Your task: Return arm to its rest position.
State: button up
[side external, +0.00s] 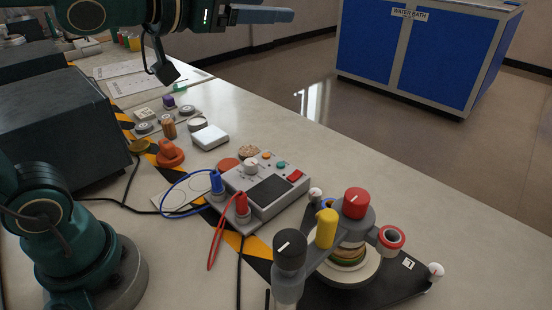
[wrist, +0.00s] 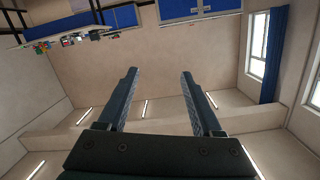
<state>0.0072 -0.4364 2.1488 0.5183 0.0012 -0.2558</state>
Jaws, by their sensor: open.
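My gripper (side external: 262,14) is high at the top of the side external view, above the table and pointing right, level and well clear of everything below. In the wrist view my gripper (wrist: 158,88) shows its two dark fingers spread apart with nothing between them. That view looks out across the room, with walls and windows and no table close by. Part of my arm is cut off by the top edge of the side external view.
On the table (side external: 420,215) stand a grey meter box (side external: 268,190) with blue and red leads, a black three-footed apparatus (side external: 375,285), an orange knob-like piece (side external: 170,153) and a white box (side external: 210,137). A dark case (side external: 60,125) is at left. A blue cabinet (side external: 415,50) stands beyond.

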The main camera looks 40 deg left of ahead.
jog(key=shift+s+a+f+n+g+y, duration=0.3)
jog(key=shift+s+a, duration=0.1)
jog(key=shift+s, duration=0.1)
jog(key=s+d+f+n+g, duration=0.1)
jog(key=s+f+n+g, duration=0.1)
jog(key=s+f+g, duration=0.8)
jog(key=s+f, duration=0.6)
jog(key=f, duration=0.1)
jog(key=shift+f, duration=0.2)
